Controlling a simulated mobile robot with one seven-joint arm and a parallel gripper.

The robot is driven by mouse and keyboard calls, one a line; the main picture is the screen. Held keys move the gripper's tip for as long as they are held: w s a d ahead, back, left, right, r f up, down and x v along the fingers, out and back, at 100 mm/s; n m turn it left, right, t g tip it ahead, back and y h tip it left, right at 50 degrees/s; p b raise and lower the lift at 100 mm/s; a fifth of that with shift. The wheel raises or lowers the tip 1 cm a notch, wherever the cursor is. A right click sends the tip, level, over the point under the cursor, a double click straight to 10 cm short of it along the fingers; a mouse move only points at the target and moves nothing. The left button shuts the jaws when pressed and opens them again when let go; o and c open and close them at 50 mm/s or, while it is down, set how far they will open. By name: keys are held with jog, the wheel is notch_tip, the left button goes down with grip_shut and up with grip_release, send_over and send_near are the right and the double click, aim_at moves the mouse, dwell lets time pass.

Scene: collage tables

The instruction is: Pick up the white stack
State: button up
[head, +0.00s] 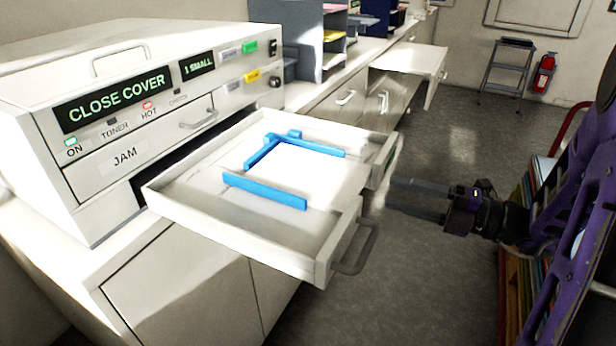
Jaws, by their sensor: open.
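A bright white stack (300,172), seemingly paper, lies flat in the open drawer tray (195,205) of a large printer-like machine. Blue guides (264,191) stand along its front, back and left sides. My gripper (392,197) is to the right of the tray, with its two fingers parallel, apart and pointing left. It is open with nothing between the fingers. It looks close to the tray's right wall, but I cannot tell whether they touch.
The tray has a grey handle (356,248) at its front right. The machine (130,100) fills the left, with a "CLOSE COVER" display. A shelf unit (305,40) stands behind. A stepladder (506,68) and a fire extinguisher (543,73) are far back. Grey floor (440,130) is clear.

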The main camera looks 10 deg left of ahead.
aim_at(352, 181)
jog(key=x, duration=0.4)
jog(key=shift+w+a, duration=0.1)
jog(key=shift+a, duration=0.15)
jog(key=b+x, duration=0.1)
jog(key=x, duration=0.4)
jog(key=shift+a+f+b, duration=0.15)
jog(key=shift+f+b, duration=0.05)
jog(key=shift+b, duration=0.1)
grip_shut()
dwell(0.8)
